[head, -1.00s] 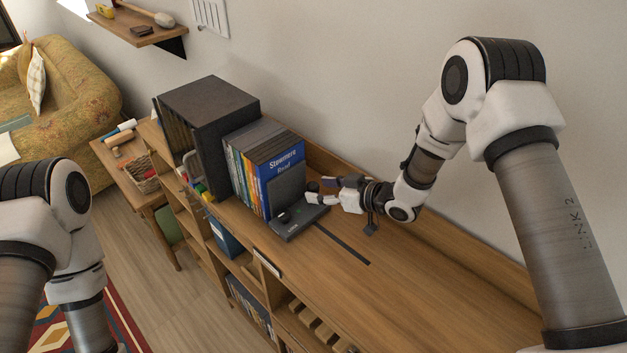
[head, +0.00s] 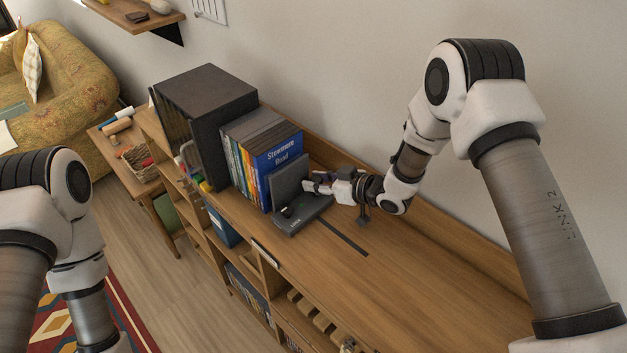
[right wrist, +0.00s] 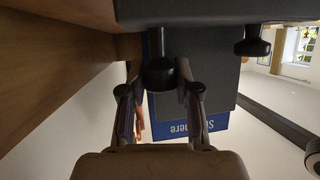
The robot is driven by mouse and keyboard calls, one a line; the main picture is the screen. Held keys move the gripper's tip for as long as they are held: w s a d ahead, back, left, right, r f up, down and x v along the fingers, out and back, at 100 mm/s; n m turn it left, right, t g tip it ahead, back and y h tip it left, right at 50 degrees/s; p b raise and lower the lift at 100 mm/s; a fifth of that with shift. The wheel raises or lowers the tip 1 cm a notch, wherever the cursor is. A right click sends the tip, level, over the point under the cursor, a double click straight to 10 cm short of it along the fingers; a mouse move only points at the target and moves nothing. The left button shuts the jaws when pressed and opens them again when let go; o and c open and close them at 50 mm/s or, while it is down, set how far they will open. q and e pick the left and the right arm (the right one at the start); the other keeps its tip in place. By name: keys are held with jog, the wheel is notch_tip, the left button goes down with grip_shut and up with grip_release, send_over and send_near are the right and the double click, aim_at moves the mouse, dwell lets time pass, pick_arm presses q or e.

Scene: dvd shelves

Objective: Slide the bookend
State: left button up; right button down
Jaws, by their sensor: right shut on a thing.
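The dark grey bookend has an upright plate (head: 289,187) and a flat base (head: 301,219). It stands at the right end of a row of books (head: 262,150), in front of a blue book (head: 284,155). My right gripper (head: 309,186) is at the right side of the plate, low over the base. In the right wrist view its fingers (right wrist: 160,90) are shut around a black knob (right wrist: 161,72) on the bookend. A second black knob (right wrist: 252,44) stands free there. My left arm shows at the left of the head view; its gripper is out of sight.
A large dark box (head: 207,110) stands left of the books. A black strip (head: 343,238) runs along the wooden shelf top (head: 420,270) to the right of the base. The top is clear there, with a raised back edge (head: 440,232) along the wall.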

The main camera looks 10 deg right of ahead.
jog(key=s+d, duration=0.1)
jog(key=s, duration=0.1)
jog(key=s+d, duration=0.2)
jog(key=s, duration=0.1)
jog(key=s+d, duration=0.2)
jog(key=shift+s+f, duration=0.15)
jog(key=shift+s, duration=0.25)
jog(key=shift+a+f, duration=0.1)
jog(key=shift+f, duration=0.05)
jog(key=c, duration=0.8)
grip_release()
jog(key=shift+s, duration=0.1)
jog(key=shift+c, duration=0.2)
jog(key=shift+o, duration=0.2)
jog(key=shift+w, duration=0.2)
jog(key=shift+r, duration=0.2)
notch_tip(320, 180, up, 10)
jog(key=shift+f, duration=0.15)
